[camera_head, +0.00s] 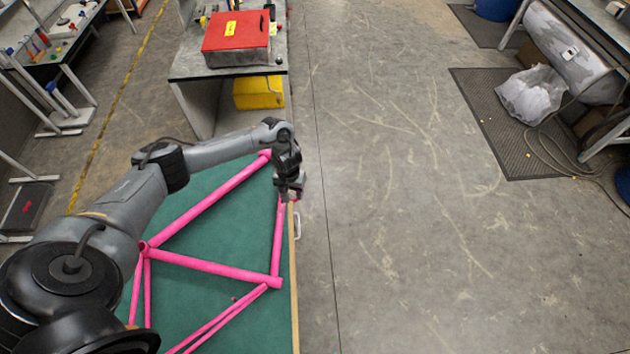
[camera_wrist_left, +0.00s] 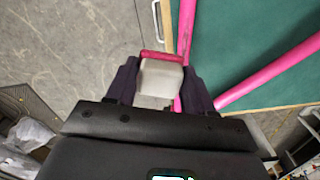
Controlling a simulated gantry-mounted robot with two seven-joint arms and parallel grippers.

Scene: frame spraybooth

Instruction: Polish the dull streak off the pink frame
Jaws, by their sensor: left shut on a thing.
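The pink frame (camera_head: 215,265) lies on a green-topped table (camera_head: 200,225). Its tubes also show in the wrist view (camera_wrist_left: 268,73). My left gripper (camera_head: 292,192) is over the table's right edge, by the upper end of the frame's right-hand tube. In the wrist view its dark fingers (camera_wrist_left: 160,85) are shut on a pale grey block with a red strip (camera_wrist_left: 158,75) at its far end. The block is right beside a pink tube; I cannot tell whether they touch. No dull streak can be made out. My right gripper is not in view.
A bench (camera_head: 195,66) with a red-lidded metal box (camera_head: 236,32) stands beyond the table, a yellow bin (camera_head: 258,92) beneath it. A metal loop (camera_head: 297,222) sticks out at the table's right edge. The floor (camera_head: 390,200) to the right is open.

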